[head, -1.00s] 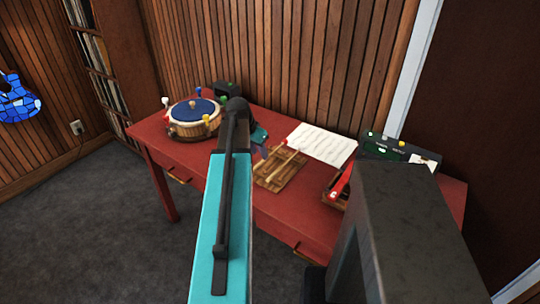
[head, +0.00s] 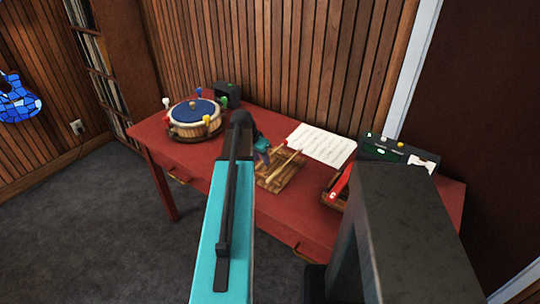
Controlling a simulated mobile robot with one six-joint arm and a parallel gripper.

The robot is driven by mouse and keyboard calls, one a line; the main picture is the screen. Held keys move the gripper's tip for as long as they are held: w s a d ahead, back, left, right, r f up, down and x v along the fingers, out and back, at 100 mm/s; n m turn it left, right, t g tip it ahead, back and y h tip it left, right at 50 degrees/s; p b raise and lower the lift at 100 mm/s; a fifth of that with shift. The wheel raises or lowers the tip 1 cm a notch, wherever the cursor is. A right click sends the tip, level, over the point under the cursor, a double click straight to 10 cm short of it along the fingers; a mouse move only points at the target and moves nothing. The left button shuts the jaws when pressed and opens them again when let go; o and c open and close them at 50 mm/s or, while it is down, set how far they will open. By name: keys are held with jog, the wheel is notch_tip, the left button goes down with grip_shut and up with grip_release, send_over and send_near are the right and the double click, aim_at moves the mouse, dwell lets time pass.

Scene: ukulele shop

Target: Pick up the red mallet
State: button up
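A wooden rack (head: 290,177) lies on the red table, with pale sticks (head: 288,158) on it that look like mallets. My gripper (head: 264,157) is small and partly hidden by my arm. It is over the left side of the rack, close to the sticks. Its fingers are not clear enough to show whether they hold anything.
The red table (head: 236,152) also bears a round drum (head: 195,116) with a blue top and coloured pegs at the left. A small dark box (head: 227,94), a music sheet (head: 322,143) and a dark green device (head: 396,150) stand or lie along the back. A slatted wall rises behind.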

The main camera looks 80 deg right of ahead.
jog(key=shift+s+d+f, duration=0.1)
jog(key=shift+d+f, duration=0.1)
jog(key=shift+f, duration=0.35)
grip_shut()
